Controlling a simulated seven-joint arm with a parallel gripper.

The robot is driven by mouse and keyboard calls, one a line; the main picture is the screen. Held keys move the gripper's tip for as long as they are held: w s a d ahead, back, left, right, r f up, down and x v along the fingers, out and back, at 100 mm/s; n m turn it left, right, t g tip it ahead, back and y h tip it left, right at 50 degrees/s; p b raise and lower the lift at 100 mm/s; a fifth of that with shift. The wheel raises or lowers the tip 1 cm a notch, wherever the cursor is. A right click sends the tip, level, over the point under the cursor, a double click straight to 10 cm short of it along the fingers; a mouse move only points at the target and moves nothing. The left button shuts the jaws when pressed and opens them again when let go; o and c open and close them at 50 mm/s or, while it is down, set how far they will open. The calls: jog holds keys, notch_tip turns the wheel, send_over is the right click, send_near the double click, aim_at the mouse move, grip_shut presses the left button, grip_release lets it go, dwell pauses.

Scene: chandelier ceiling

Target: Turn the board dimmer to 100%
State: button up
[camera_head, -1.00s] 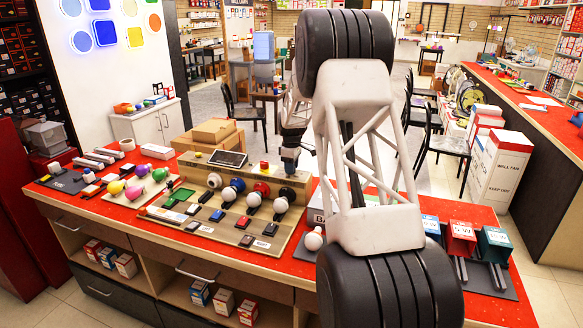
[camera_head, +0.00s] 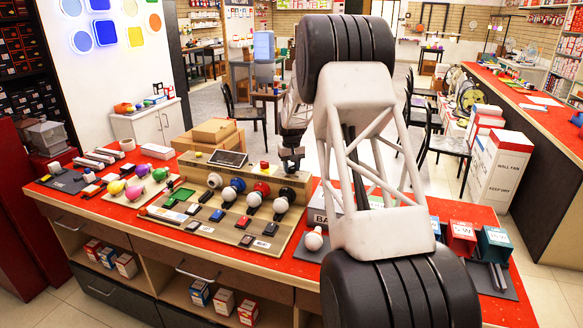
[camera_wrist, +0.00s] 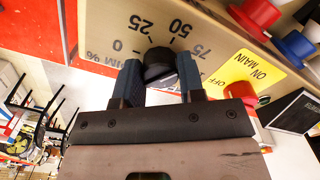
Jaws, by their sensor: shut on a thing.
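The board (camera_head: 246,176) stands on the red counter, with its raised back panel facing the front. In the wrist view, the dimmer is a round black knob (camera_wrist: 158,70) on the tan panel, with printed marks 0, 25, 50 and 75 around it and part of a "DIM %" label at left. My gripper (camera_wrist: 159,76) has its two dark blue fingers on either side of the knob and is shut on it. It also shows in the head view (camera_head: 291,160) at the panel's right end. No pointer on the knob can be made out, and the 100 mark is not visible.
My arm blocks the counter's right middle.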

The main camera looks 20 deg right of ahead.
aim_at(291, 166)
jog(key=m, duration=0.6)
jog(key=shift+m, duration=0.3)
jog(key=m, duration=0.5)
jog(key=shift+w, duration=0.1)
jog(key=o, duration=0.9)
jog(key=shift+r, duration=3.9)
